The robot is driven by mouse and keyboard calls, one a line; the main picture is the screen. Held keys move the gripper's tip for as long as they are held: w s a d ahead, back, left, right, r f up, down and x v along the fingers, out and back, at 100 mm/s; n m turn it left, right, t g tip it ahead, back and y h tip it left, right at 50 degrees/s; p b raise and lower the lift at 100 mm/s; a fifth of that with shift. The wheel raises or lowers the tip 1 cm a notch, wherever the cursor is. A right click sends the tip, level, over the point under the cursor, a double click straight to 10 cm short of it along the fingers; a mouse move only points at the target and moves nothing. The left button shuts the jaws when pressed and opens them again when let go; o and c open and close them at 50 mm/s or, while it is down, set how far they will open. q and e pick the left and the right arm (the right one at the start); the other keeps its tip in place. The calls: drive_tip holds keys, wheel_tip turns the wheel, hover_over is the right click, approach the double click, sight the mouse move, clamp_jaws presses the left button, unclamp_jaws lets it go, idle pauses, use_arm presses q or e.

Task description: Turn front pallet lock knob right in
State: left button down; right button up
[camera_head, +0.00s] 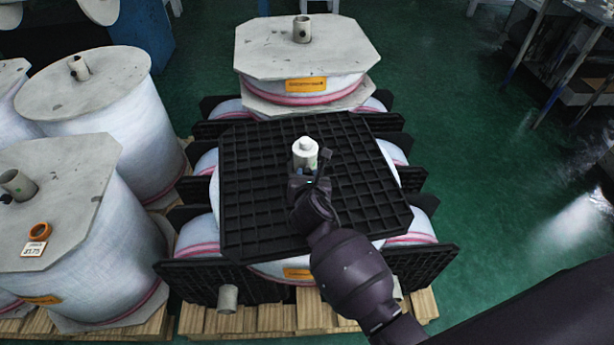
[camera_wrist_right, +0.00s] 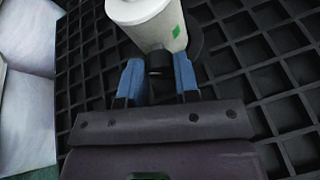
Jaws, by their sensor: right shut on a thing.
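A pale, cream-coloured knob (camera_head: 306,152) stands up from the middle of the black grid pallet (camera_head: 250,205). My right gripper (camera_head: 308,177) reaches it from the front. In the right wrist view the knob (camera_wrist_right: 148,18) has a small green mark on its side and a short dark stub low on its near side. The blue fingers of my right gripper (camera_wrist_right: 160,75) stand on either side of that dark stub and are shut on it. The knob's far side and foot are partly hidden. My left gripper is in neither view.
A wrapped roll with a grey top plate (camera_head: 300,47) and upright tube stands behind the pallet. More wrapped rolls (camera_head: 80,235) stand at the left; an orange ring and a price tag lie on one. Green floor (camera_head: 500,190) is open at the right.

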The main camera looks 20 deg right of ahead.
drive_tip(key=shift+r+m+y+p, duration=0.25)
drive_tip(key=shift+m+y+p, duration=0.05)
drive_tip(key=shift+p, duration=0.2)
drive_tip(key=shift+d+m+p, duration=0.15)
drive_tip(key=shift+m+p, duration=0.25)
drive_tip(key=shift+p, duration=0.1)
drive_tip(key=shift+f+m+t+y+p, duration=0.2)
drive_tip(key=shift+m+t+y+p, duration=0.35)
drive_tip(key=shift+m+y, duration=0.4)
drive_tip(key=shift+s+f+m+y, duration=0.1)
drive_tip(key=shift+m+y, duration=0.15)
drive_tip(key=shift+m, duration=0.5)
drive_tip(key=o, duration=0.9)
